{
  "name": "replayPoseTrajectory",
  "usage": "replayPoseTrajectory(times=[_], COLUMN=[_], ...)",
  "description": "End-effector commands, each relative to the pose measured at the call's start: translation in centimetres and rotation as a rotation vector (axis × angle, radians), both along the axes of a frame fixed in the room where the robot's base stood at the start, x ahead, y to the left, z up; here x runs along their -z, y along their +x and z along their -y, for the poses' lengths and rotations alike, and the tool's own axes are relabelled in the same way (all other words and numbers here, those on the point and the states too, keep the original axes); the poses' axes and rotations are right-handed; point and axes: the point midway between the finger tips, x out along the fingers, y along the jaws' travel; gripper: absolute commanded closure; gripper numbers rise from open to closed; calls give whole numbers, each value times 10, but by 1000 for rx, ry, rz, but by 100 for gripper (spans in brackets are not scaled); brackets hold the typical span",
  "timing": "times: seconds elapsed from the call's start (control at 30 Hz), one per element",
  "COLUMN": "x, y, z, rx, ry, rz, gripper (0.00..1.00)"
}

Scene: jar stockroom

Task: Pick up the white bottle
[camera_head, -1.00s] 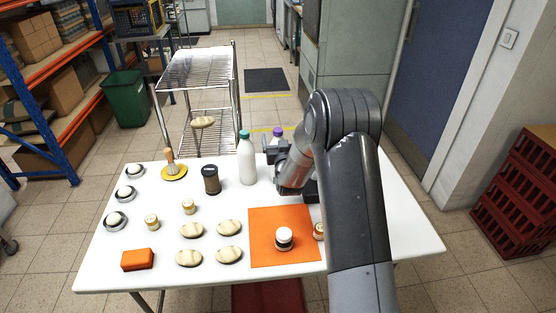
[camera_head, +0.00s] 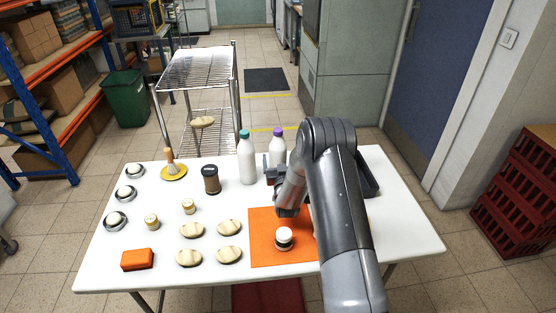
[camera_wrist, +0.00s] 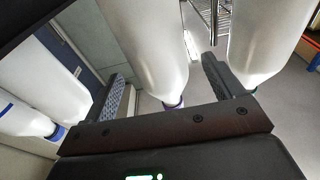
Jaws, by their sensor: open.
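Two white bottles stand near the back of the table, one with a teal cap (camera_head: 247,165) and one with a purple cap (camera_head: 278,150). My gripper (camera_head: 274,168) is open at the purple-capped bottle; part of it hides the bottle's lower body. The wrist view looks inverted. There, the purple-capped bottle (camera_wrist: 152,45) lies between the two open fingers of my gripper (camera_wrist: 168,88), with no clear grip on it. The teal-capped bottle (camera_wrist: 262,40) is outside the right finger. White bottles with blue caps (camera_wrist: 30,115) show at the left.
A dark jar (camera_head: 211,180) stands left of the teal-capped bottle. An orange mat (camera_head: 262,255) carries a small white jar (camera_head: 284,238). Several stones, small jars and an orange block (camera_head: 138,260) fill the left. A dark tray (camera_head: 371,180) is partly behind my arm.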

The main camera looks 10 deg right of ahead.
Motion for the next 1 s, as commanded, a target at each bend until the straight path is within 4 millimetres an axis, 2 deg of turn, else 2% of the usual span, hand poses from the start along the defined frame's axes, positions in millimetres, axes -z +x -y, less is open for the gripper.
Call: replayPoseTrajectory(times=[0.03,0.2,0.57,1.0], x=[-6,-10,-11,-11], y=[12,35,42,42], z=[0,0,0,0], rx=[1,1,1,1], ry=[1,1,0,0], rz=[10,8,6,6], gripper=[14,14,15,51])
